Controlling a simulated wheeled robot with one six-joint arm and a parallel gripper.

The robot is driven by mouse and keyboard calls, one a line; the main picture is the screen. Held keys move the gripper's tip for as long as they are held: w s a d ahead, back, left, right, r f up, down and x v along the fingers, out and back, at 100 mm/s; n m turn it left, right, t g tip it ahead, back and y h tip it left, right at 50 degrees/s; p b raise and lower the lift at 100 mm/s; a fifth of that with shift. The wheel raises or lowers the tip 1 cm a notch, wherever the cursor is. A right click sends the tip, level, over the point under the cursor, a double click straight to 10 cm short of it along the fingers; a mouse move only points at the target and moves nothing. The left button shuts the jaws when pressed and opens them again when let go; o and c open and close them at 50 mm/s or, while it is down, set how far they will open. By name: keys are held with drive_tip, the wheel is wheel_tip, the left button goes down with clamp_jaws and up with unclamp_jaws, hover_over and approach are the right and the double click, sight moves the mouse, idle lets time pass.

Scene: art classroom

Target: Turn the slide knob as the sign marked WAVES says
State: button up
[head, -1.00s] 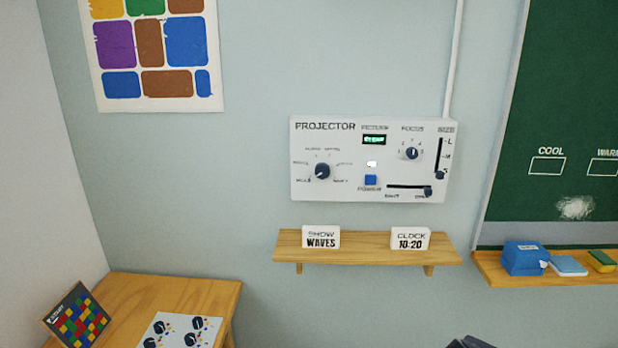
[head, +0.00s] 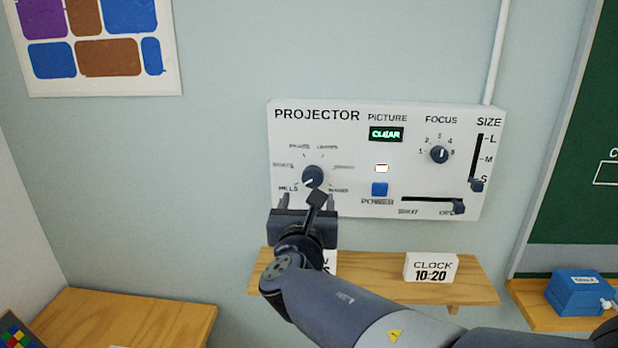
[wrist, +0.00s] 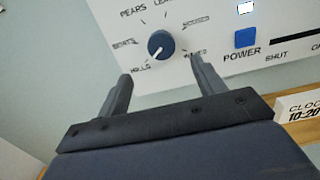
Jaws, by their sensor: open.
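The slide knob (head: 313,176) is a round dark blue-grey dial at the left of the white projector panel (head: 380,112). Picture labels ring it, and its white pointer line aims lower left, toward HILLS. In the wrist view the knob (wrist: 161,45) shows clear; the label at its lower right is partly covered by a finger and hard to read. My gripper (head: 307,203) is open just below the knob, fingers pointing at the panel, one on each side, not touching it. The SHOW WAVES sign (head: 330,262) is mostly hidden behind my gripper.
The panel also has a lit CLEAR display (head: 386,134), a focus knob (head: 439,154), a blue power button (head: 380,189), a size slider (head: 477,185) and a shutter slider (head: 458,207). A wooden shelf (head: 375,280) below holds a CLOCK 10:20 sign (head: 431,268).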

sight(312, 180)
drive_tip(key=w, duration=0.3)
drive_tip(key=w+p, duration=0.1)
drive_tip(key=w, duration=0.2)
drive_tip(key=w+p, duration=0.1)
drive_tip(key=w, duration=0.3)
drive_tip(key=shift+d, duration=0.25)
drive_tip(key=shift+c, duration=0.3)
drive_tip(key=c, duration=0.9)
